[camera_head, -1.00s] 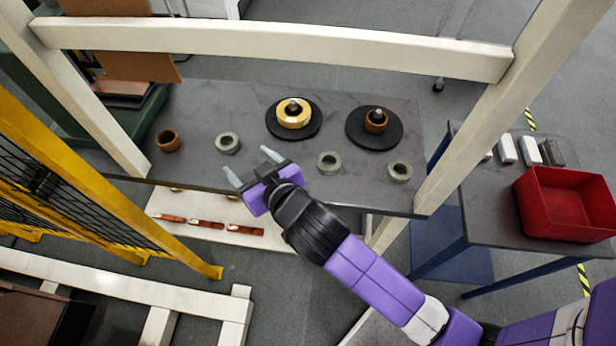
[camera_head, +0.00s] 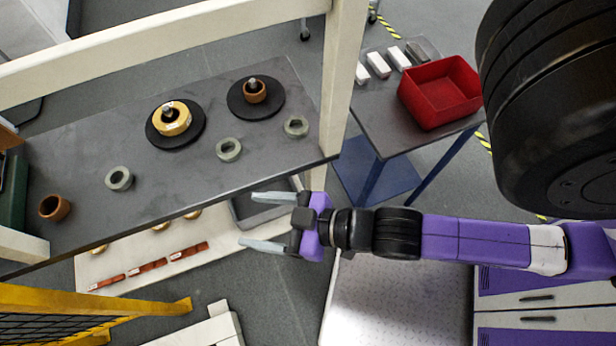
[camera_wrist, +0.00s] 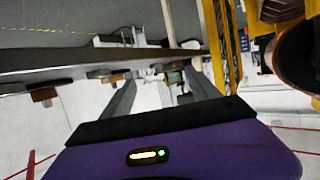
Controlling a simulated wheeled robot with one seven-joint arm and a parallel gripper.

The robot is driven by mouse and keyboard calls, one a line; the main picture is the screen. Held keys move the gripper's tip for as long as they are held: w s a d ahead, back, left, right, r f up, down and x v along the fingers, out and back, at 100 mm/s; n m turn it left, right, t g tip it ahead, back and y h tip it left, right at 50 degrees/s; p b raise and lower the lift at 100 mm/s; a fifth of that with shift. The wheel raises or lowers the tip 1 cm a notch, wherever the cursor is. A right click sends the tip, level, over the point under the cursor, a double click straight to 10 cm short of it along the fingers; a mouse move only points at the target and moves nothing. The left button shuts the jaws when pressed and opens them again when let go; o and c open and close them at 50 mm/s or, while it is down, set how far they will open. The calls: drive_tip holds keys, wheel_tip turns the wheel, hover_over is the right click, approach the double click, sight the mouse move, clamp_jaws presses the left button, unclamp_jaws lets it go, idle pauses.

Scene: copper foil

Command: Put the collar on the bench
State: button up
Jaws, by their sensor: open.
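My gripper (camera_head: 250,221) is open and empty in front of the grey table's near edge, fingers pointing left. In the wrist view its fingers (camera_wrist: 160,88) are spread with nothing between them. No thing is clearly marked as the collar. Grey-green rings lie on the grey table (camera_head: 90,145): one at left (camera_head: 119,178), one in the middle (camera_head: 229,149), one at right (camera_head: 295,126). A copper ring (camera_head: 54,207) stands at the left end. A yellow ring (camera_head: 172,118) and a brown ring (camera_head: 255,91) sit around posts on black discs. I cannot tell which surface is the bench.
A pale frame post (camera_head: 342,80) and beam cross the table. A side table (camera_head: 385,125) at right holds a red bin (camera_head: 440,93) and several small blocks. A lower shelf (camera_head: 140,275) has copper strips; a grey tray (camera_head: 262,208) lies under the table. Yellow fencing (camera_head: 90,308) stands front left.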

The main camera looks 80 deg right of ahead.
drive_tip(key=r+v, duration=0.2)
drive_tip(key=v, duration=0.9)
drive_tip(key=shift+w+d+r+t, duration=0.15)
drive_tip(key=shift+w+t, duration=0.15)
drive_tip(key=shift+w, duration=0.05)
